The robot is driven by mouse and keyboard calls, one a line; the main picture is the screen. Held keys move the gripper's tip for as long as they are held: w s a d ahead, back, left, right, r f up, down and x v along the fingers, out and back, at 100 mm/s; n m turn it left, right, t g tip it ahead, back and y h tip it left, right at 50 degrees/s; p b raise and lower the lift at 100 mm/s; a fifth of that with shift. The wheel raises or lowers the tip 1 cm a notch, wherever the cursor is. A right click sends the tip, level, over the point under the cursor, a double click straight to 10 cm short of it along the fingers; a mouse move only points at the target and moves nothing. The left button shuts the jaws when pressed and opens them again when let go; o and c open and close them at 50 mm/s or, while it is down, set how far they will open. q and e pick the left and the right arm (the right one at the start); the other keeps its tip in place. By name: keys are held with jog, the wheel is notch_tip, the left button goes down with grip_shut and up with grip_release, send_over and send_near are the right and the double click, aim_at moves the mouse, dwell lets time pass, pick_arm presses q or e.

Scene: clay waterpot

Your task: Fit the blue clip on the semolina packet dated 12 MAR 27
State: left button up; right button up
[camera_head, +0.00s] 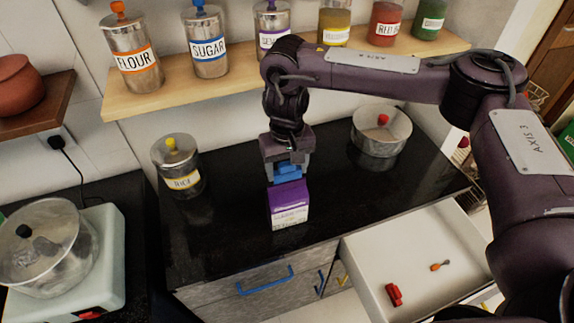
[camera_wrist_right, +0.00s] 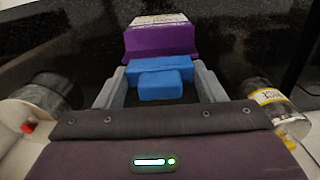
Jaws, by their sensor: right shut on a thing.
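A purple and white packet (camera_head: 289,204) stands upright on the black counter near its front edge; its small print is too small to read. My right gripper (camera_head: 286,172) is directly above it, pointing down, shut on the blue clip (camera_head: 286,169). In the right wrist view the blue clip (camera_wrist_right: 160,80) sits between the grey fingers, right at the purple top of the packet (camera_wrist_right: 160,38). I cannot tell whether the clip is around the packet's top or only against it. My left gripper is not in view.
A rice jar (camera_head: 179,165) stands left on the counter and a lidded metal pot (camera_head: 381,130) at right. An open drawer (camera_head: 420,250) holds a red clip (camera_head: 394,294) and an orange-handled item (camera_head: 439,265). A shelf (camera_head: 180,93) of labelled jars is above.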

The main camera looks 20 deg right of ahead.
jog(key=shift+f, duration=1.4)
dwell(1.5)
